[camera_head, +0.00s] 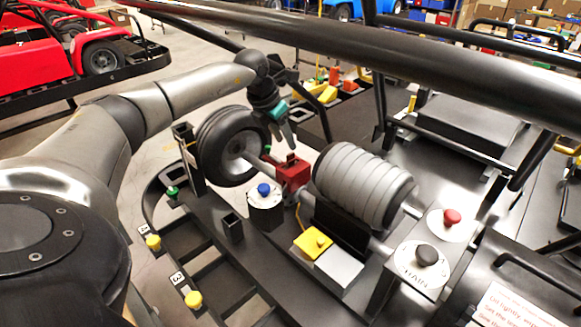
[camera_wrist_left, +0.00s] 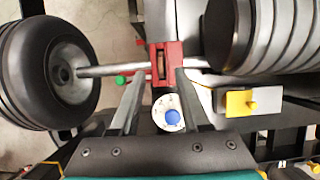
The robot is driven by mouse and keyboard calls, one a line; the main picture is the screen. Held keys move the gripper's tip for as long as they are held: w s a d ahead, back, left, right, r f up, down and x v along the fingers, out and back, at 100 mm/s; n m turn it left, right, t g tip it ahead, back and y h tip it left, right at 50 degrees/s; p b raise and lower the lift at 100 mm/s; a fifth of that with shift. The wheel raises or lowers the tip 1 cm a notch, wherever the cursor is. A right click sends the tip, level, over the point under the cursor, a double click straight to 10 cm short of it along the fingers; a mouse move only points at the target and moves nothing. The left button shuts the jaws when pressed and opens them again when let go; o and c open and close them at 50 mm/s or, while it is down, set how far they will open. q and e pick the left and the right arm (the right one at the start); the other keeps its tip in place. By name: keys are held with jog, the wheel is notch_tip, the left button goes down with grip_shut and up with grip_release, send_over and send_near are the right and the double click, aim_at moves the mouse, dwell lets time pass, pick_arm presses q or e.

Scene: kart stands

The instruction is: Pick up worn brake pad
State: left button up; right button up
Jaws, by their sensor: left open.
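A red brake caliper (camera_head: 292,172) sits on the axle between the wheel and the ribbed cylinder. The wrist view shows the caliper from above (camera_wrist_left: 173,50), with a narrow brownish piece (camera_wrist_left: 161,63) in its slot. That piece may be the worn brake pad, but I cannot tell for sure. My left gripper (camera_head: 287,139) is above the caliper, pointing down. In the wrist view its two fingers (camera_wrist_left: 158,82) are spread to either side of the slot, with nothing held between them. My right gripper is not in view.
A black wheel (camera_head: 232,145) stands left of the caliper, and a grey ribbed cylinder (camera_head: 362,185) right. A yellow knobbed block (camera_head: 312,243) lies nearby. A thick black frame bar (camera_head: 400,55) crosses above.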

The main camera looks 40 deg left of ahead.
aim_at(289, 154)
pick_arm(q)
jog(key=shift+x, duration=2.75)
jog(key=shift+s, duration=0.15)
grip_shut()
